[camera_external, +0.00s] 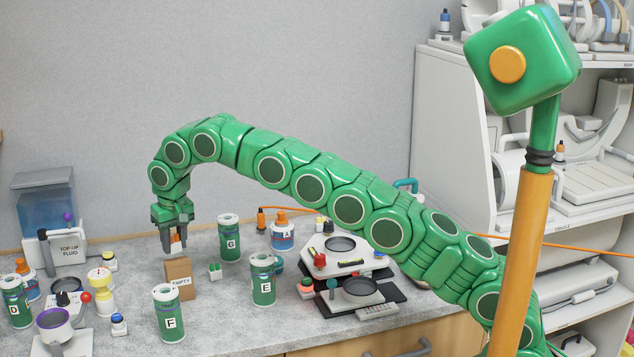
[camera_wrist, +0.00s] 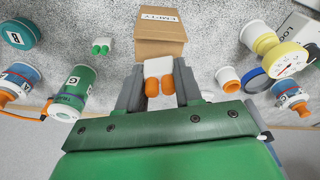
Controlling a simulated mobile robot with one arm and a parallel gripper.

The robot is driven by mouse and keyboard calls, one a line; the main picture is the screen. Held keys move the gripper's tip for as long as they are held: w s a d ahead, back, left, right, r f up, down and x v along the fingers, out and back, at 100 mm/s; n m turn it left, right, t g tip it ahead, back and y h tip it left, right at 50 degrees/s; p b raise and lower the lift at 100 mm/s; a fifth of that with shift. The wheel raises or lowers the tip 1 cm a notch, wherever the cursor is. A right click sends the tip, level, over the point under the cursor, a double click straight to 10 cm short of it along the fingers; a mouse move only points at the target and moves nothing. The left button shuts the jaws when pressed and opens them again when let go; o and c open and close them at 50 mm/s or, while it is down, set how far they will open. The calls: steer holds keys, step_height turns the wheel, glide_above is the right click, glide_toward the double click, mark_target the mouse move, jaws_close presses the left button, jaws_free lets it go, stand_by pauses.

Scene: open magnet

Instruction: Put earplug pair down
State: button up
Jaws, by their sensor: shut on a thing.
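My gripper (camera_external: 174,241) is shut on an earplug pair with a white body and two orange tips. The held pair shows between the fingers in the wrist view (camera_wrist: 159,74). My gripper hangs pointing down, just above a brown cardboard box marked EMPTY (camera_external: 179,280). In the wrist view the box (camera_wrist: 160,46) lies just beyond the fingertips; I cannot tell whether the pair touches it. A second earplug pair with green tips (camera_external: 215,272) stands on the counter to the right of the box; it also shows in the wrist view (camera_wrist: 101,46).
Green canisters F (camera_external: 168,313), G (camera_external: 229,238) and E (camera_external: 263,280) stand around the box. A device with trays (camera_external: 345,258) is to the right.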

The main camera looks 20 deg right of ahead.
mark_target(175, 236)
steer(key=shift+f, duration=1.2)
steer(key=shift+f, duration=0.1)
steer(key=o, duration=1)
steer(key=shift+s+d+r, duration=0.1)
steer(key=shift+s+r, duration=0.1)
steer(key=shift+r, duration=1.1)
steer(key=shift+s+d+r, duration=0.1)
steer(key=shift+s+r, duration=0.05)
steer(key=shift+r, duration=1.1)
steer(key=shift+s+r, duration=0.2)
steer(key=shift+r, duration=1.1)
